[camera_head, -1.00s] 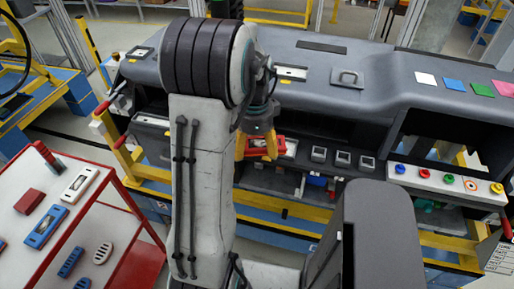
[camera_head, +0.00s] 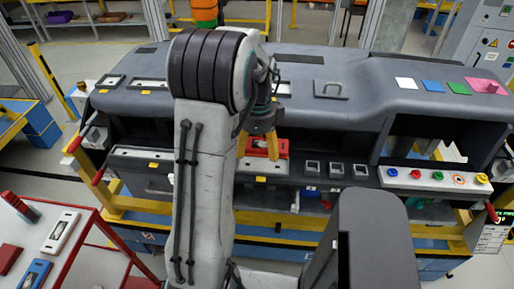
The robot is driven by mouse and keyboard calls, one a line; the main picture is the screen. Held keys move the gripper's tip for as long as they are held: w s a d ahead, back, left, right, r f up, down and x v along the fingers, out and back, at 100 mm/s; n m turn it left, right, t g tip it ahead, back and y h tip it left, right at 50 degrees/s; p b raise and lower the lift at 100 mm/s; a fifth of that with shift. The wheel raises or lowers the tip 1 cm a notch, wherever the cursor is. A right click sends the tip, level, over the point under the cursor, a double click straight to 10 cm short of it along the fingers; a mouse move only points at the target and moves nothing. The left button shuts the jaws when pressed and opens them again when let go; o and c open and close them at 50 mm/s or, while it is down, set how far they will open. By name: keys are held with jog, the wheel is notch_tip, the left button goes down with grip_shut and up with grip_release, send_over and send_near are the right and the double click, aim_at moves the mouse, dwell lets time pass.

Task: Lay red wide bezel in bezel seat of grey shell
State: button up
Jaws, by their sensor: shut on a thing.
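The grey shell (camera_head: 345,62) is the long dashboard body across the middle of the view. The red wide bezel (camera_head: 281,147) is at the yellow fingers of my gripper (camera_head: 259,146), in front of the shell's lower ledge. My gripper is shut on it. The fingers and my arm cover part of the bezel. A light panel (camera_head: 135,160) with slots runs along the ledge to the left. I cannot tell which recess is the bezel seat, or whether the bezel touches the ledge.
Several small square frames (camera_head: 336,170) sit right of the bezel. A panel with coloured knobs (camera_head: 435,178) is at the right. A white-topped red trolley (camera_head: 85,262) is at lower left. A yellow rail (camera_head: 270,218) runs along the front.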

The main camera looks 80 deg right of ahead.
aim_at(258, 169)
jog(key=shift+f, duration=0.2)
jog(key=shift+f+b, duration=2.45)
jog(key=shift+f, duration=0.35)
jog(key=o, duration=1.2)
jog(key=shift+c, duration=0.2)
notch_tip(258, 169, up, 12)
jog(key=shift+d, duration=0.15)
